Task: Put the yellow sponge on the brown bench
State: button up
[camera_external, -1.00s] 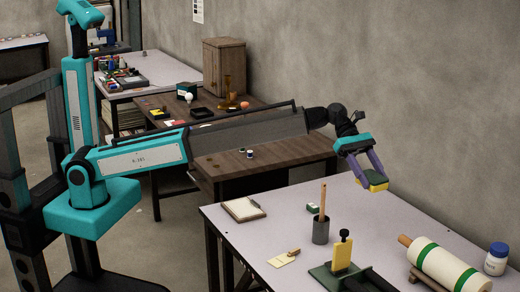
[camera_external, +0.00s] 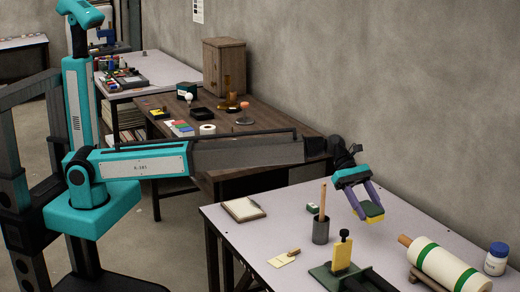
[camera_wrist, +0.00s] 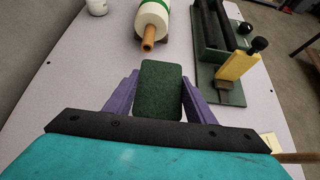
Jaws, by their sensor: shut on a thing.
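The yellow sponge (camera_external: 374,218) has a dark green top face and is in my gripper (camera_external: 367,207), held above the light grey table. In the wrist view, the sponge's green face (camera_wrist: 161,90) shows between the two purple fingers of my gripper (camera_wrist: 160,98), which is shut on it. The brown bench (camera_external: 280,122) stands behind my arm, left of and beyond the grey table. My arm crosses in front of it and hides part of its top.
The grey table (camera_external: 290,225) holds a clipboard (camera_external: 243,209), a dark cup (camera_external: 321,230) with a stick, a green-and-yellow device (camera_external: 342,252), a striped roller (camera_external: 442,265) and a white jar (camera_external: 497,258). On the bench are a tape roll (camera_external: 207,129), a black tray (camera_external: 201,113) and colored blocks (camera_external: 181,128).

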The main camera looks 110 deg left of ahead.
send_over(364, 243)
jog(key=shift+w+f, duration=0.15)
jog(key=shift+f, duration=2.85)
jog(key=shift+f, duration=1.9)
jog(key=o, duration=1)
jog(key=shift+f, duration=0.1)
jog(key=shift+r, duration=0.2)
jog(key=v, duration=1.2)
